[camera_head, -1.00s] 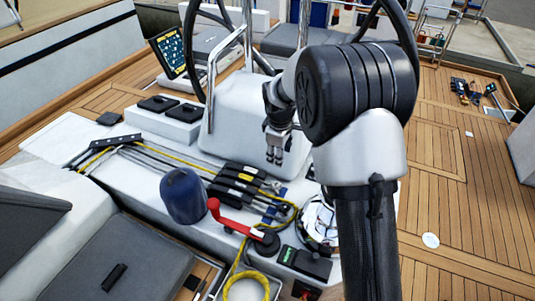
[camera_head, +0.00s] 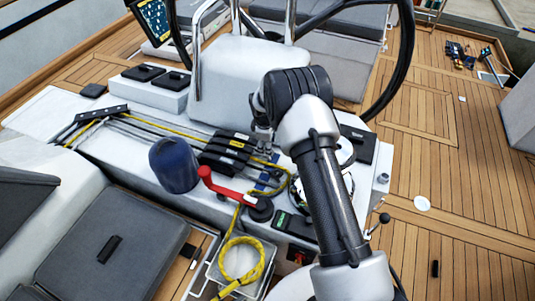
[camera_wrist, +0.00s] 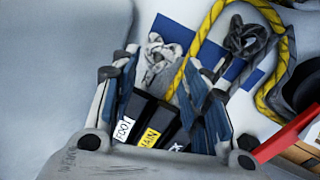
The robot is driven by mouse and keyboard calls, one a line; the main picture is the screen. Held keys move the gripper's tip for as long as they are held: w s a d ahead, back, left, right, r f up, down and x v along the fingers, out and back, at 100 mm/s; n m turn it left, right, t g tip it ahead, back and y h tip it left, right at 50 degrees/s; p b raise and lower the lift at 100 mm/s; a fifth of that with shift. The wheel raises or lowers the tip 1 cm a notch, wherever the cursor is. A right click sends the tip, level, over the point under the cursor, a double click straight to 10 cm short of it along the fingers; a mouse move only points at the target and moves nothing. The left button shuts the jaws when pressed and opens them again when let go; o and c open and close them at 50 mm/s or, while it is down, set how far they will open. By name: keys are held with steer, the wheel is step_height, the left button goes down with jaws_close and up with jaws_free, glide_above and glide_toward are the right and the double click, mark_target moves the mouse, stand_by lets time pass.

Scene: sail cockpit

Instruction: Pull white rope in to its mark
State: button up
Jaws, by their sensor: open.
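A pale grey-white rope (camera_wrist: 160,58) lies in a loose bunch beyond the black clutches in the wrist view, on a white and blue surface. My gripper (camera_wrist: 160,82) is open above the clutches, its two blue-grey fingers apart with the white rope just past their tips; I see nothing held. The clutches (camera_wrist: 155,125) carry labels, one yellow reading MAIN, and also show in the head view (camera_head: 228,150). In the head view my gripper (camera_head: 264,146) is low by the clutches' right end, partly hidden by my arm. I cannot make out a mark on the white rope.
A red handle (camera_head: 222,188) and a blue covered drum (camera_head: 174,166) stand close by. The steering wheel (camera_head: 408,60) rises behind my arm.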

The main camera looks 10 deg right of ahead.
steer(key=f, duration=0.2)
steer(key=f+b, duration=0.1)
steer(key=f, duration=0.1)
steer(key=w+f, duration=0.1)
steer(key=f, duration=0.1)
steer(key=shift+d+f, duration=0.1)
steer(key=shift+d, duration=0.15)
jaws_close()
stand_by(0.3)
